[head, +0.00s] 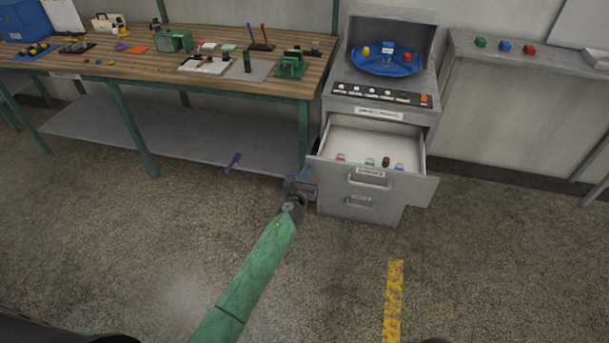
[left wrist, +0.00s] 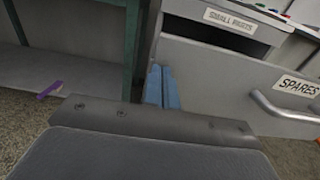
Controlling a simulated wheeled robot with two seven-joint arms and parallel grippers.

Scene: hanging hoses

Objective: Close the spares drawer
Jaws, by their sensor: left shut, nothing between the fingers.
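The spares drawer (head: 415,187) is pulled out of the grey cabinet, its inside visible from above with several small coloured pieces near the front. Its front carries a label and a bar handle (head: 368,182). In the left wrist view the drawer front (left wrist: 215,62) reads SPARES, with the handle (left wrist: 285,108) at right. My left gripper (head: 305,174) is at the left end of the drawer front, its blue fingers (left wrist: 163,88) together and empty. They are beside the panel's left edge; whether they touch it I cannot tell. My right gripper is not in view.
A wooden workbench (head: 130,65) with green legs and a lower shelf stands left of the cabinet. A purple object (head: 233,161) is at the shelf's front edge. Another drawer (head: 358,211) sits below. A blue round tray (head: 375,66) is on top. The floor in front is clear.

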